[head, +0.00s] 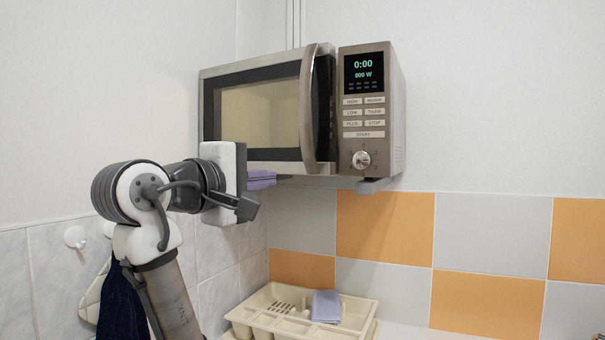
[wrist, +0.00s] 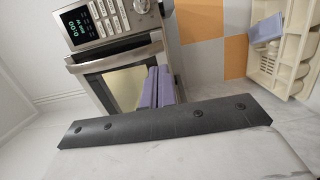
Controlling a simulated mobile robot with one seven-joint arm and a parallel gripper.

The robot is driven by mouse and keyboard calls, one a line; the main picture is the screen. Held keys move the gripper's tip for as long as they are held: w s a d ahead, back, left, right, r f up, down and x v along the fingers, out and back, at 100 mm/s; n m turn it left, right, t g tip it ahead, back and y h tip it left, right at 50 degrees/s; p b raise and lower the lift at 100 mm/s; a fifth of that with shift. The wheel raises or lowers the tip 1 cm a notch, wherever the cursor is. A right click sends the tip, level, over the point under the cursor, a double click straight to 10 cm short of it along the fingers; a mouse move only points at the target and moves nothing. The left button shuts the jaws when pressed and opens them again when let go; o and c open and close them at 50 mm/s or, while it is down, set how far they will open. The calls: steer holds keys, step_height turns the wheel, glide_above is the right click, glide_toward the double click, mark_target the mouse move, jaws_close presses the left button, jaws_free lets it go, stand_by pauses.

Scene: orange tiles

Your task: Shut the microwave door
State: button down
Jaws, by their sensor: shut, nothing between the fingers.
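The microwave (head: 397,110) is mounted on the wall above the tiles. Its door (head: 210,110), with a dark window frame and a curved metal handle (head: 309,110), is hinged on the left. It stands slightly ajar, with a dark gap between its handle side and the control panel (head: 364,110). My gripper (head: 262,180) is shut and empty, with its purple fingers by the door's lower edge in the head view. In the wrist view the fingers (wrist: 159,87) lie together in front of the door window (wrist: 122,86). I cannot tell if they touch the door.
A cream dish rack (head: 270,318) with a purple item (head: 326,306) stands on the counter below. It also shows at the wrist view's upper right (wrist: 290,45). A dark cloth (head: 122,305) hangs on the left wall. The space right of the microwave is clear.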

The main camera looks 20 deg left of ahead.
steer(key=shift+p+x, duration=3.05)
steer(key=shift+x, duration=3.95)
steer(key=shift+d, duration=0.15)
